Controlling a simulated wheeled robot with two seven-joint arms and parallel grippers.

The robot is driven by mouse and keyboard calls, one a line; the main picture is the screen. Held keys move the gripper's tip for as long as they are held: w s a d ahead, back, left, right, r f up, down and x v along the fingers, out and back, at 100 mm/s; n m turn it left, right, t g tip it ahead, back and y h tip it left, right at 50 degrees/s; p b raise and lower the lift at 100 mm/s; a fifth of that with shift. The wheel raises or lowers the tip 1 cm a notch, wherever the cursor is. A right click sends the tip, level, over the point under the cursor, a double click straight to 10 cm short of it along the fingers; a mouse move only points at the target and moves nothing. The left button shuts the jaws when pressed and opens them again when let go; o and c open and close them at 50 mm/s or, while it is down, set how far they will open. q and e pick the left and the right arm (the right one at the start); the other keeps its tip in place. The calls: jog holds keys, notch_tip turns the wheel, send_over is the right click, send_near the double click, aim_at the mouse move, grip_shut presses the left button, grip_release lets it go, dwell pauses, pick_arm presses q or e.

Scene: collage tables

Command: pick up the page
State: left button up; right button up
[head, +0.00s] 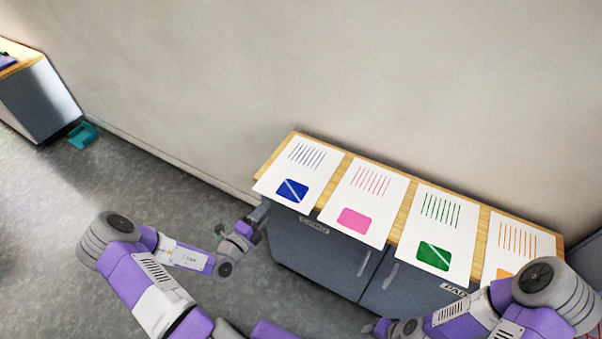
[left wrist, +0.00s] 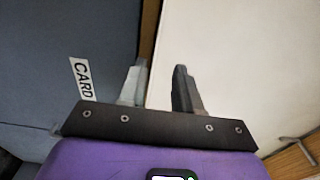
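Several white pages lie in a row on the wooden top of a grey cabinet in the head view. They are a blue-marked page (head: 312,172), a pink-marked page (head: 352,194), a green-marked page (head: 418,228) and an orange-marked page (head: 496,245). The near edges reach over the cabinet's front edge. My left gripper (head: 262,213) is low at the cabinet's front-left corner, close to the blue-marked page's near edge. In the left wrist view its two fingers (left wrist: 160,88) stand apart, with no page clearly held between them. My right gripper (head: 378,328) shows only partly at the bottom; its fingers are unclear.
The cabinet (head: 325,252) has handled doors and small labels; a "CARD" label (left wrist: 80,78) shows in the left wrist view. A wall runs behind it. Another cabinet (head: 42,100) and a teal object (head: 82,136) are far left.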

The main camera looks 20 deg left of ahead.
aim_at(277, 197)
pick_arm(q)
jog(key=w, duration=0.2)
jog(key=w+b, duration=0.1)
jog(key=w, duration=0.1)
jog(key=w+d+f+b, duration=0.1)
jog(key=w, duration=0.1)
jog(key=shift+w, duration=0.3)
jog(key=shift+w+r, duration=0.1)
jog(key=shift+w, duration=0.25)
jog(key=shift+c, duration=0.2)
grip_shut()
